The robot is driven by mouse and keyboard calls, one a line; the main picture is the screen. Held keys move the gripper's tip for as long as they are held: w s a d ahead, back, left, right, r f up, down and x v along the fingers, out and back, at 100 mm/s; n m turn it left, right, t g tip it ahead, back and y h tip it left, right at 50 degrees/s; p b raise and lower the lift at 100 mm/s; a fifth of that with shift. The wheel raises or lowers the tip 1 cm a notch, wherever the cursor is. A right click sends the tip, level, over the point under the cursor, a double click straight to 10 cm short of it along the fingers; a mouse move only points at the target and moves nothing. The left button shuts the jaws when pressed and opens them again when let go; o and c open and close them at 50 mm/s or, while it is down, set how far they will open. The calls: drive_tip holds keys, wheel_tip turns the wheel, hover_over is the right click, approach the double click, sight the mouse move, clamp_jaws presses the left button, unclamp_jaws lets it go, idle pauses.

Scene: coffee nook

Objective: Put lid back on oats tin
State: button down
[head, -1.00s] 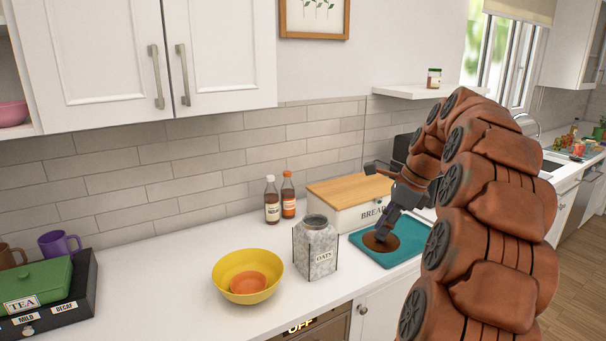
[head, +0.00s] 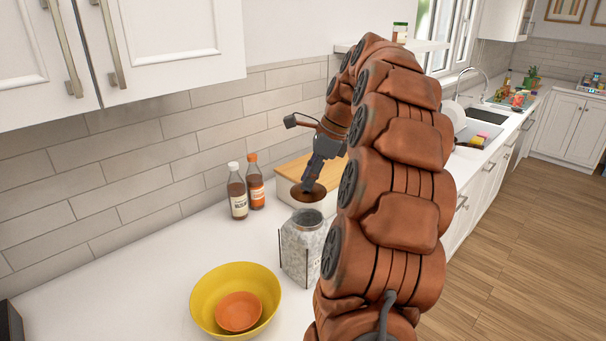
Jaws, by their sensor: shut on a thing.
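The oats tin (head: 301,252) is a grey, speckled container standing upright on the white counter, with its round mouth uncovered at the top. My arm hides its right side and its label. My gripper (head: 311,184) points down and is shut on the round brown lid (head: 307,195). The lid is held roughly level above and behind the tin, in front of the bread bin, and apart from the tin in the picture. The fingers hide part of the lid.
The bread bin (head: 293,170) with a wooden top stands behind the lid. Two sauce bottles (head: 238,192) (head: 255,182) stand left of it. A yellow bowl (head: 207,307) holding an orange bowl (head: 239,312) is front left of the tin.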

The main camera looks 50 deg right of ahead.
drive_tip(key=shift+f+b, duration=1.5)
drive_tip(key=shift+f, duration=1.55)
drive_tip(key=shift+p, duration=0.3)
drive_tip(key=shift+f, duration=0.15)
idle(0.5)
drive_tip(key=c, duration=0.8)
unclamp_jaws()
drive_tip(key=shift+c, duration=0.2)
drive_tip(key=shift+o, duration=0.2)
drive_tip(key=o, duration=0.4)
drive_tip(key=shift+o, duration=0.2)
